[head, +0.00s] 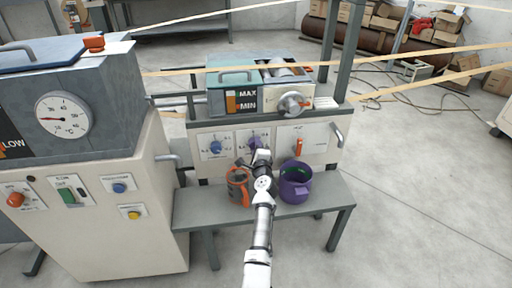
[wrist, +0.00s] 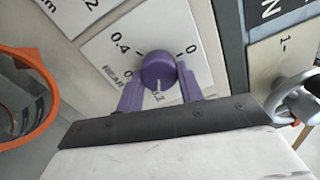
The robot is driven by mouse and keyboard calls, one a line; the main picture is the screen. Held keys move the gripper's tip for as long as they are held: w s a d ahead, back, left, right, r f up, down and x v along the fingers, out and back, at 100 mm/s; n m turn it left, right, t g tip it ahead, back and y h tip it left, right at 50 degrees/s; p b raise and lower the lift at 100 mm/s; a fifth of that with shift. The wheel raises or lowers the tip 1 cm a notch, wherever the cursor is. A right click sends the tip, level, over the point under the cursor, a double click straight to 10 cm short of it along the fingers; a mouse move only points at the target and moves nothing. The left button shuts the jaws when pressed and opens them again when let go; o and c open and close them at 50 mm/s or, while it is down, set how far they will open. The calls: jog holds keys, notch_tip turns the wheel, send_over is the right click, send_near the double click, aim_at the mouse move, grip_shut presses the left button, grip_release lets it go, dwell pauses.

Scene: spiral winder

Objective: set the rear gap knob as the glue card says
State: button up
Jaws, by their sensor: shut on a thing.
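The rear gap knob (wrist: 158,70) is a round purple knob with a white pointer line, on a white plate marked 0.4, 0 and partly covered "REAR" lettering. In the wrist view its pointer line points down, towards my gripper. My gripper (wrist: 159,78) has its two purple fingers on either side of the knob, shut on it. In the head view the knob (head: 254,142) shows on the middle plate, partly behind my gripper (head: 258,151). I cannot make out any readable glue card.
A blue knob (head: 215,147) is on the plate to the left, and a red-orange switch (head: 299,147) to the right. An orange-rimmed container (head: 238,188) and a purple pot (head: 295,184) stand on the bench (head: 335,190) below. A glue tank with a dial (head: 64,115) stands left.

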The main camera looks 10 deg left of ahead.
jog(key=shift+f, duration=0.1)
jog(key=o, duration=1)
jog(key=p+v, duration=0.2)
jog(key=v, duration=1.1)
jog(key=shift+s, duration=0.4)
jog(key=shift+d, duration=0.1)
